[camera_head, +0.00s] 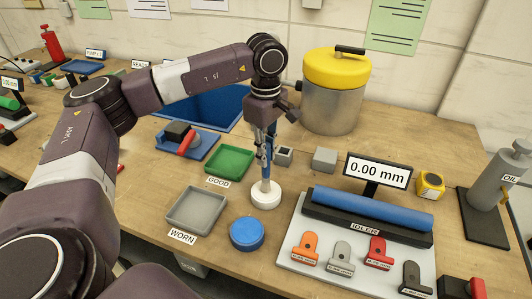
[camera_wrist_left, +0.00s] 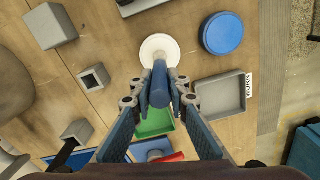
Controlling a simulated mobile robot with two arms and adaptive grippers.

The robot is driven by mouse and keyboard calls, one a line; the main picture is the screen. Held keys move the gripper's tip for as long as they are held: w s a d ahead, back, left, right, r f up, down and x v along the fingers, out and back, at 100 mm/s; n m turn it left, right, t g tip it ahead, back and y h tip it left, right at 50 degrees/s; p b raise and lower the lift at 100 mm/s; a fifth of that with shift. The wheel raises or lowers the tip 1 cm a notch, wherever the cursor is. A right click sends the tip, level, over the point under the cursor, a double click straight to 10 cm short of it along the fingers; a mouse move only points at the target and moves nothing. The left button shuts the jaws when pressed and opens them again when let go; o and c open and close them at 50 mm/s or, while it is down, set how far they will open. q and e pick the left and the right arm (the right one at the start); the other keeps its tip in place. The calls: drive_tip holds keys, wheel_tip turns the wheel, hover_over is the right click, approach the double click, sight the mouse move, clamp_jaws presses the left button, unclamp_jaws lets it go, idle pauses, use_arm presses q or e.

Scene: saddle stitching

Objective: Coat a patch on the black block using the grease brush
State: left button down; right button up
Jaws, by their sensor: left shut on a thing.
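My left gripper (camera_head: 265,153) is shut on the blue handle of the grease brush (camera_head: 266,172), which stands upright. The brush's lower end meets a round white pot (camera_head: 266,197) on the bench; its bristles are hidden. In the left wrist view the gripper (camera_wrist_left: 160,92) closes around the blue handle (camera_wrist_left: 160,80), with the white pot (camera_wrist_left: 158,45) just beyond. A black block (camera_head: 177,131) sits on a blue base with a red lever, left of the gripper; I cannot tell if it is the block named. My right gripper is not in view.
A green tray (camera_head: 230,163) and a grey tray (camera_head: 196,207) lie left of the pot. A blue round lid (camera_head: 246,233) is in front. The idler stand (camera_head: 318,226) with its blue roller is at right. A yellow-lidded metal can (camera_head: 331,106) stands behind.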

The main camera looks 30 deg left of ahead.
use_arm(q)
drive_tip(key=shift+f, duration=0.4)
idle(0.6)
drive_tip(key=shift+f+b, duration=0.1)
drive_tip(key=shift+b, duration=0.25)
idle(0.4)
drive_tip(key=shift+r+p, duration=2.25)
drive_tip(key=shift+r, duration=1.35)
drive_tip(key=shift+f, duration=0.1)
